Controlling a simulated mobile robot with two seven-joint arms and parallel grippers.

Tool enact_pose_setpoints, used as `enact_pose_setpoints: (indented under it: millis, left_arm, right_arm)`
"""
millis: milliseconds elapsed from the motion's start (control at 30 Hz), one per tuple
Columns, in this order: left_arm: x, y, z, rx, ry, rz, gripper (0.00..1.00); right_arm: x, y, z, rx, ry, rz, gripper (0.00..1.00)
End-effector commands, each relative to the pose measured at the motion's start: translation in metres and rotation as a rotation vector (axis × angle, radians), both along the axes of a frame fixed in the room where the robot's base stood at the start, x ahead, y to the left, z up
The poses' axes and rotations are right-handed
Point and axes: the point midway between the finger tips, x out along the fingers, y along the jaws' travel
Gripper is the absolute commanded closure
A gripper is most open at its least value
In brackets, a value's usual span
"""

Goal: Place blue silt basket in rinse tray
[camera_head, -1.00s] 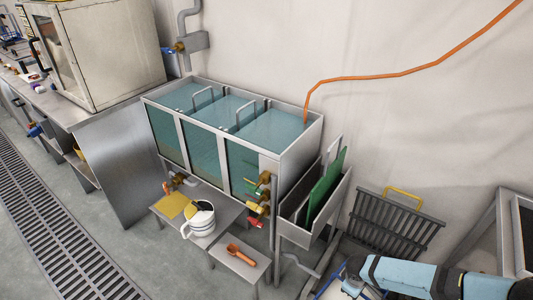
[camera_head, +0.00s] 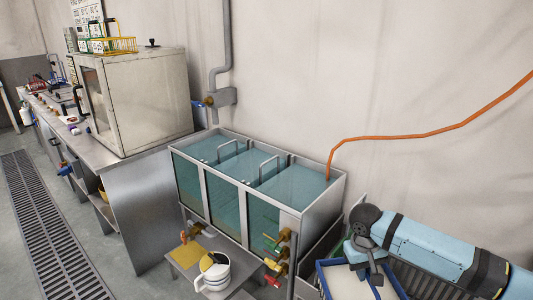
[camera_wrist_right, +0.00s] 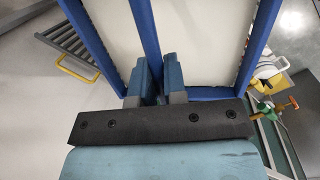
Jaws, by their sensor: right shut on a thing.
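The blue silt basket (camera_head: 324,276) has a blue frame and a pale inside. It is at the lower right of the head view, partly cut off by the bottom edge. My right gripper (camera_head: 374,275) is shut on its frame. In the right wrist view the two fingers (camera_wrist_right: 155,82) close on a blue bar of the basket (camera_wrist_right: 143,30). A steel tank (camera_head: 290,208) with three water-filled compartments stands left of the basket in the head view. I cannot tell which vessel is the rinse tray. My left gripper is not in view.
A white jug (camera_head: 214,275) and a yellow cloth (camera_head: 192,253) sit on a low steel stand before the tank. Valves (camera_head: 281,250) stick out of its front. An orange hose (camera_head: 430,133) runs into the tank. A dark rack (camera_head: 415,280) is behind my right arm.

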Motion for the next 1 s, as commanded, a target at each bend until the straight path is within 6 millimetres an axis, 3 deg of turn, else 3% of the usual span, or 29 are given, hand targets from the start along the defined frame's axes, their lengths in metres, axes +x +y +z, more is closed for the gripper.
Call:
enact_pose_setpoints:
  millis: [33, 200, 600, 1000]
  left_arm:
    - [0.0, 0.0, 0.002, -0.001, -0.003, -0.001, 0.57]
    - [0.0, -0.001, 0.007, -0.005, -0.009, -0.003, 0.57]
    - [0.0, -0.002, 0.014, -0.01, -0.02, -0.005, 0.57]
    - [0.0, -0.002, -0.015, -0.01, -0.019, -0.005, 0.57]
  right_arm:
    - [0.001, 0.001, 0.014, 0.001, -0.005, -0.013, 1.0]
    - [0.0, 0.005, 0.049, 0.002, -0.003, -0.052, 1.0]
    - [-0.005, 0.007, 0.095, 0.0, -0.002, -0.101, 1.0]
    - [-0.005, 0.007, 0.063, 0.0, -0.001, -0.1, 1.0]
